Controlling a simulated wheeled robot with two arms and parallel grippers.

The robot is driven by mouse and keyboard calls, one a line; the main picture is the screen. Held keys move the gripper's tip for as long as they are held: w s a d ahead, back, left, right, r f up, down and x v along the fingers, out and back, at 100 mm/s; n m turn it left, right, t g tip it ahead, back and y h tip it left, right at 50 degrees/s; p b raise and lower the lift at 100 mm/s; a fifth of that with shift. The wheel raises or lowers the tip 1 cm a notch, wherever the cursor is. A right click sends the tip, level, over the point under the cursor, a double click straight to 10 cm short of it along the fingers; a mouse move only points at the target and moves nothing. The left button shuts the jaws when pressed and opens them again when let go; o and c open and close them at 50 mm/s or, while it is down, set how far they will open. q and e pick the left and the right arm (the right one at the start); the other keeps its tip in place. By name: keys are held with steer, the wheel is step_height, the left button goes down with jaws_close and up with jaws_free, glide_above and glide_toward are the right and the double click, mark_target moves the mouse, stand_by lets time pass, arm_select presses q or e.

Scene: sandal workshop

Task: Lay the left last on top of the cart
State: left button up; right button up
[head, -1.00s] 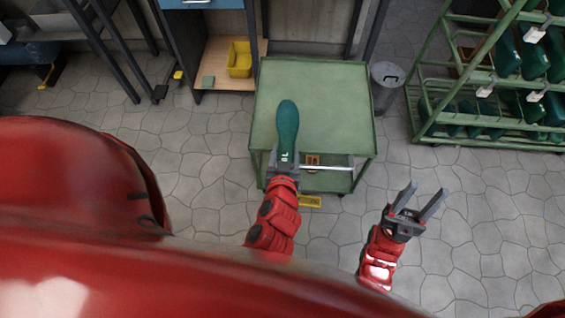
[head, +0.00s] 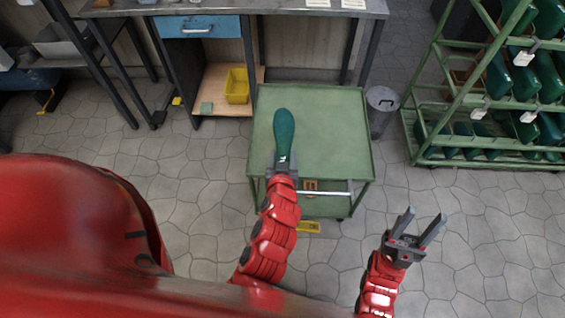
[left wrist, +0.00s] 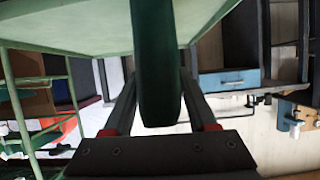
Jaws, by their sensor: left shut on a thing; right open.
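The left last is a dark green, sole-shaped piece (head: 284,132) with white marking at its near end. My left gripper (head: 282,165) is shut on that near end. In the head view the last overlaps the left part of the green cart's top (head: 325,135); I cannot tell whether it touches the top. In the left wrist view the last (left wrist: 156,60) stands between the fingers (left wrist: 156,105), with the cart top's pale green surface (left wrist: 70,28) behind it. My right gripper (head: 419,230) is open and empty over the floor, right of the cart.
The cart top is otherwise bare. A grey bin (head: 382,108) stands at its right. A green rack (head: 460,85) with several green lasts is at the far right. Behind are a workbench with a blue drawer (head: 197,27) and a yellow tray (head: 237,86) on a low shelf.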

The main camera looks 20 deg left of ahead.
mark_target(285, 124)
arm_select(q)
steer(key=w+a+p, duration=0.1)
steer(key=w, duration=0.2)
steer(key=w+a+p, duration=0.1)
steer(key=w, duration=0.3)
steer(key=w+a+p, duration=0.1)
steer(key=w, duration=0.3)
steer(key=shift+w+a+r+p, duration=0.1)
steer(key=shift+r+p, duration=0.1)
steer(key=shift+p, duration=0.2)
steer(key=shift+w+a+f+b, duration=0.15)
steer(key=shift+w+f+b, duration=0.2)
steer(key=shift+f+b, duration=1.45)
steer(key=shift+f, duration=0.05)
steer(key=shift+f+b, duration=0.25)
steer(key=shift+b, duration=0.05)
steer(key=o, duration=1.4)
steer(key=shift+o, duration=0.2)
steer(key=shift+s, duration=0.15)
